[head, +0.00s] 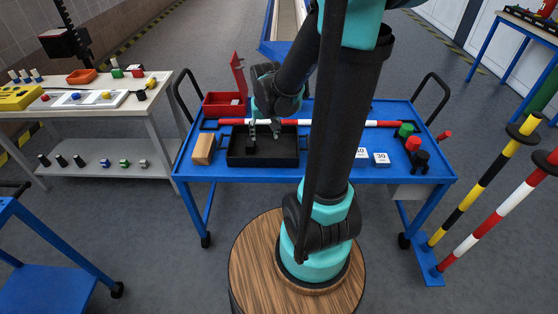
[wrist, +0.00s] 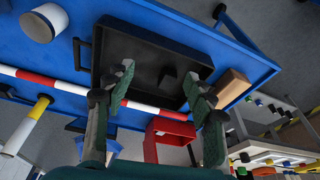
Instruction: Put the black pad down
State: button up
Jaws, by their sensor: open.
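My gripper (head: 264,136) reaches down over the black tray (head: 290,154) on the blue cart, its two fingers spread apart with nothing between them. In the wrist view my open gripper (wrist: 158,74) has its fingertips over the tray (wrist: 135,38). A small dark shape, seemingly the black pad (wrist: 168,75), lies on the tray floor between the fingertips, apart from both. It is dark on dark, so its outline is hard to make out. In the head view I cannot pick the pad out from the tray and fingers.
A wooden block (head: 204,149) stands left of the tray. A red-and-white bar (head: 390,123) lies behind it, with an open red box (head: 224,104) farther back. White weights (head: 381,158) and coloured knobs (head: 412,144) are at the right. My arm hides the cart's middle.

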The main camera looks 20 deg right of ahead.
jog(key=s+d+f+n+t, duration=0.1)
jog(key=s, duration=1.2)
jog(key=shift+d+f+n, duration=0.15)
jog(key=shift+f+n, duration=0.15)
jog(key=shift+f, duration=0.05)
jog(key=shift+c, duration=0.3)
